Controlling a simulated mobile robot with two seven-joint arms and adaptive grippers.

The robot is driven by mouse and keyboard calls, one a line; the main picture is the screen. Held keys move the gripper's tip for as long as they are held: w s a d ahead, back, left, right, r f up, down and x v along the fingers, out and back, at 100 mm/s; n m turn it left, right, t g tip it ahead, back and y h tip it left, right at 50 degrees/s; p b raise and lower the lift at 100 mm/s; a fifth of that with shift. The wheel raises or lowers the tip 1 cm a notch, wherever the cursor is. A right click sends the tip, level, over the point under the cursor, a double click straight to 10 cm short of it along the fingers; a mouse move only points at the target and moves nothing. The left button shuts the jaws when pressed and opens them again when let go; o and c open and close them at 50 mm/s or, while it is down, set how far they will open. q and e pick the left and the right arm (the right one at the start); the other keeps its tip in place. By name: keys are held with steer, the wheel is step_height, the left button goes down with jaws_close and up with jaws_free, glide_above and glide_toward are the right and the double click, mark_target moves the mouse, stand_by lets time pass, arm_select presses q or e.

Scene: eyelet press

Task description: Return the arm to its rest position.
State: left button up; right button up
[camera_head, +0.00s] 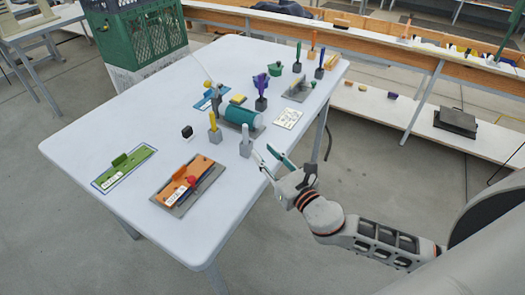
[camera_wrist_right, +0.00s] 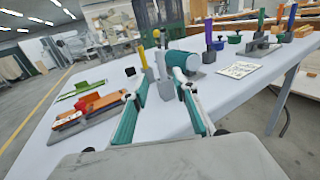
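My right gripper (camera_head: 271,160) is at the near right edge of the white table (camera_head: 120,110), and its arm comes in from the lower right. In the right wrist view the two teal-padded fingers (camera_wrist_right: 160,107) stand wide apart with nothing gripped between them. A light grey block with a post (camera_head: 245,144) stands on the table just beyond the fingers; it also shows between them in the wrist view (camera_wrist_right: 164,84). My left gripper is in neither view.
An orange tool on a grey plate (camera_head: 185,188) and a green one (camera_head: 122,168) lie on the near left. A teal cylinder (camera_head: 240,116) lies mid-table, with a printed card (camera_head: 288,118) beside it. Several upright coloured tools stand farther right. Open floor (camera_head: 300,240) lies below the arm.

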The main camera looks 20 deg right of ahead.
stand_by(0.4)
steer(key=s+d+f+m+g+h, duration=0.45)
steer(key=s+d+m, duration=0.25)
steer(key=s+m, duration=0.65)
steer(key=s+d+f+m+g+h, duration=0.5)
steer(key=s+d+m, duration=0.35)
steer(key=m, duration=0.95)
steer(key=w+a+f+m+t+y, duration=0.1)
steer(key=a+f+m+t+y, duration=0.1)
steer(key=a+f+y, duration=0.7)
steer(key=shift+w+a+f+t, duration=0.3)
steer(key=shift+a+f, duration=2.1)
steer(key=shift+a, duration=1.75)
